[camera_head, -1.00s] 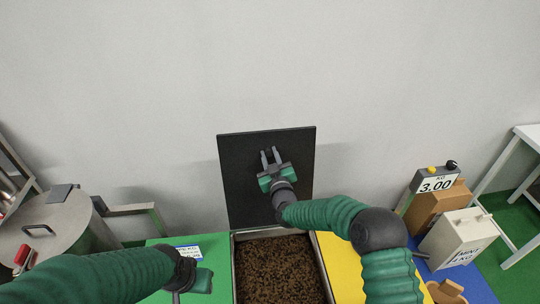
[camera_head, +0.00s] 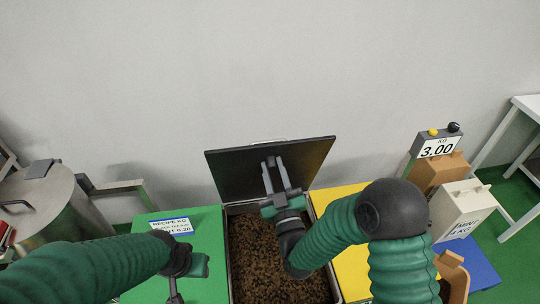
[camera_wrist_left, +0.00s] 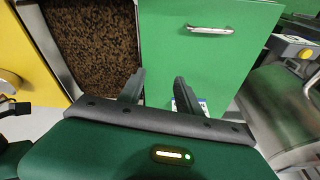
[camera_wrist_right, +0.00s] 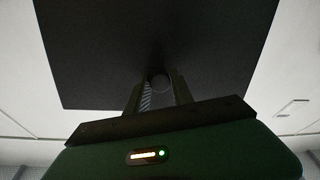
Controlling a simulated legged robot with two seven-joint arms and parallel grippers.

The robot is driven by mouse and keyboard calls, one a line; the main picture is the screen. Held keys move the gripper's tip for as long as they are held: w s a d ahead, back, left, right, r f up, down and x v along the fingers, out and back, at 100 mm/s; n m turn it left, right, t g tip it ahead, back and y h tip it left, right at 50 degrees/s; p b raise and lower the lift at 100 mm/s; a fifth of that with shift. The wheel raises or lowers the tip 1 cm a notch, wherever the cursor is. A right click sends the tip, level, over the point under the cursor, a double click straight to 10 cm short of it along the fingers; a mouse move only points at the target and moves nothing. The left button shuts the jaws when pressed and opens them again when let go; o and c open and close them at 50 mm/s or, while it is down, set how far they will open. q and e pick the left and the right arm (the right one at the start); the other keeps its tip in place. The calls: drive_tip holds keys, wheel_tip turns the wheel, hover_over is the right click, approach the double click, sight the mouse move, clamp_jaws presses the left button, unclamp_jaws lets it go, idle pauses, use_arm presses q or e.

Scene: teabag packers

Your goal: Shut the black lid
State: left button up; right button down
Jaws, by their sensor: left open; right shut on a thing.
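My right gripper (camera_head: 273,160) reaches up to the lid's inner face. In the right wrist view, its fingers (camera_wrist_right: 157,92) are on either side of a small round knob on the dark lid (camera_wrist_right: 95,50); the exact contact is in shadow. My left gripper (camera_head: 176,290) is open and empty, low over the green cabinet; it also shows in the left wrist view (camera_wrist_left: 158,82), apart from the lid.
A green cabinet (camera_head: 205,226) flanks the bin on the left, a yellow one (camera_head: 340,193) on the right. A steel drum (camera_head: 55,205) stands far left. A scale reading 3.00 (camera_head: 438,147) and boxes (camera_head: 462,208) stand right. A plain wall is behind the lid.

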drive_tip(key=shift+s+d+f+b, duration=0.1)
drive_tip(key=shift+s+f+b, duration=0.1)
drive_tip(key=shift+s+f, duration=0.4)
drive_tip(key=shift+s+d+f+b, duration=0.1)
drive_tip(key=shift+s+f+b, duration=0.15)
drive_tip(key=shift+s, duration=0.5)
